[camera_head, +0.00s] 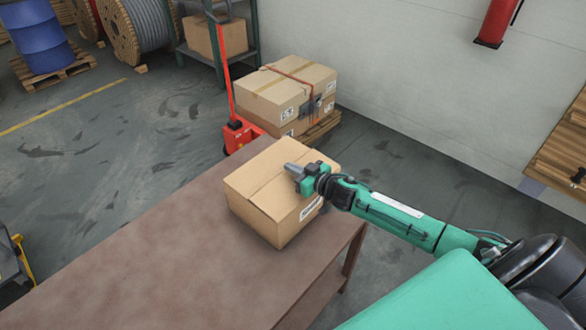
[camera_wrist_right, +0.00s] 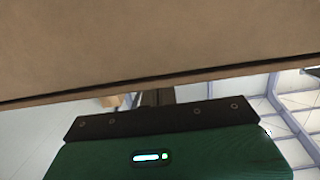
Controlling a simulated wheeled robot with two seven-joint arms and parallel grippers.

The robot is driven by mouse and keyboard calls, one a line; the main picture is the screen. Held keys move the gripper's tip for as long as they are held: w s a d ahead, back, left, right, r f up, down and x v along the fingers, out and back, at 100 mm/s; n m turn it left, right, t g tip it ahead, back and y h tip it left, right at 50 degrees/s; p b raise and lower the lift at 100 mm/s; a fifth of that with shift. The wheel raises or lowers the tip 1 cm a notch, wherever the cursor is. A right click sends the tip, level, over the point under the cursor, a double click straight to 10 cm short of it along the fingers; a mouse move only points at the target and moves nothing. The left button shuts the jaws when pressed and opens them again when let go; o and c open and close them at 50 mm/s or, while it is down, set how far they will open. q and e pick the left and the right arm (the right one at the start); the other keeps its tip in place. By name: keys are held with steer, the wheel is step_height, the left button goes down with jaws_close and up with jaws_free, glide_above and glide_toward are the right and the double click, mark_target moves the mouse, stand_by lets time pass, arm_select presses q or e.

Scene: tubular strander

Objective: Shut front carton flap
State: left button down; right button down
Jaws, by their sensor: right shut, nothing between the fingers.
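A brown cardboard carton (camera_head: 255,212) stands on the brown table, near its right end. Its top looks flat, with two flap panels meeting at a seam; the near panel (camera_head: 272,196) lies about level with the far one. My right gripper (camera_head: 289,168) is shut and empty, over the right part of the carton top, fingers pointing left. Whether it touches the cardboard I cannot tell. In the right wrist view a cardboard surface (camera_wrist_right: 150,40) fills the upper part, close to the gripper's green body. The fingertips are not clear there. My left gripper is not in view.
The brown table (camera_head: 130,265) is bare to the left of the carton. Behind it stand a red pallet jack (camera_head: 238,132) and strapped cartons (camera_head: 285,90) on a pallet. Cable reels, a blue drum (camera_head: 35,40) and a shelf stand farther back.

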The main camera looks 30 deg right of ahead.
mark_target(292, 176)
steer(key=shift+f, duration=0.5)
step_height(292, 176, down, 2)
steer(key=shift+w+b, duration=0.15)
steer(key=shift+b, duration=0.35)
steer(key=shift+a, duration=0.1)
